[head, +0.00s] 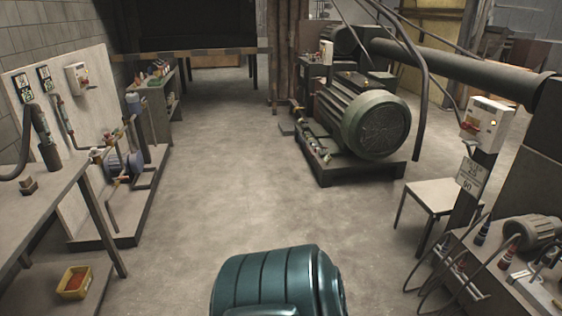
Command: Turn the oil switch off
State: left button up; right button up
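Several switch boxes are in the head view, and I cannot tell which one is the oil switch. A pale box with a red switch (485,123) is on a dark post at the right. A smaller pale box with a red spot (326,51) stands behind the big green motor. The switch positions are too small to read. Neither of my grippers is in view.
The green motor (368,122) stands on a dark base right of centre. A white stool (431,196) and a cluttered bench (500,275) are at the right. A pump rig (122,165) and a table (50,195) line the left. The middle floor (225,180) is clear.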

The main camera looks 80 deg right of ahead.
aim_at(465, 125)
jog(key=z, duration=4.35)
jog(key=i+j, duration=0.15)
jog(key=z, duration=0.05)
